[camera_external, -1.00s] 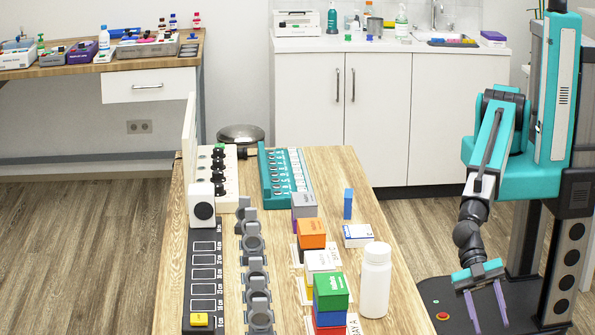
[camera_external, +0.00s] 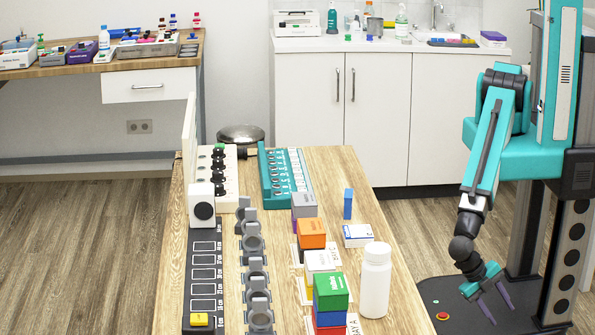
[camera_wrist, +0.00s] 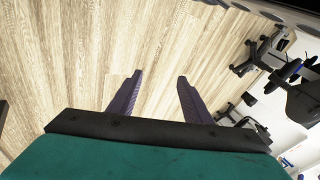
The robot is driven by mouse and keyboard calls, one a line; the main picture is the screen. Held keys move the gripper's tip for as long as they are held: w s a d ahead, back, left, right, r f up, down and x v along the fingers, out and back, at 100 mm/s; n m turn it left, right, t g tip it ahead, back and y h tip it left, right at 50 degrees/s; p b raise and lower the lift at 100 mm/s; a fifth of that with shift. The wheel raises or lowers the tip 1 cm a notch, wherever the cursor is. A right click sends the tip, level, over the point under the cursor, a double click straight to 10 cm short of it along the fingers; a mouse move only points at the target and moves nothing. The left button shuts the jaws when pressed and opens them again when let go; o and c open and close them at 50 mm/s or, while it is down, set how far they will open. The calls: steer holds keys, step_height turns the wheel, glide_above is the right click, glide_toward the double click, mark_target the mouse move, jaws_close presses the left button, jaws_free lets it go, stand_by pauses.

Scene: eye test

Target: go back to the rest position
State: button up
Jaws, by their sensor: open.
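My gripper (camera_external: 495,306) hangs at the right of the outside view, low beside my base and to the right of the wooden table (camera_external: 395,290). Its two purple fingers point down and stand apart with nothing between them. In the wrist view my gripper (camera_wrist: 158,90) also shows open and empty, with the wooden floor (camera_wrist: 110,45) behind the fingers. My teal arm is bent downward from its column.
On the table stand a white bottle (camera_external: 376,285), stacks of coloured boxes (camera_external: 331,290), grey holders (camera_external: 255,270) and a teal rack (camera_external: 273,185). A white cabinet (camera_external: 380,115) is behind. Bare floor lies left of the table.

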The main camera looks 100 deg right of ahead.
steer(key=w+d+f+m+t+h+b, duration=0.1)
steer(key=w+d+f+m+b, duration=0.15)
steer(key=w+d+m, duration=0.55)
steer(key=w+d+f+m+b, duration=0.1)
steer(key=w+d+f+m, duration=0.4)
steer(key=d, duration=0.8)
steer(key=w+d+f+m+b, duration=0.2)
steer(key=d+m, duration=0.4)
steer(key=d, duration=1.2)
steer(key=shift+w+f+m+t+h, duration=0.2)
steer(key=shift+w+m+t+h, duration=0.1)
steer(key=shift+w+m+h, duration=0.15)
steer(key=shift+d, duration=0.1)
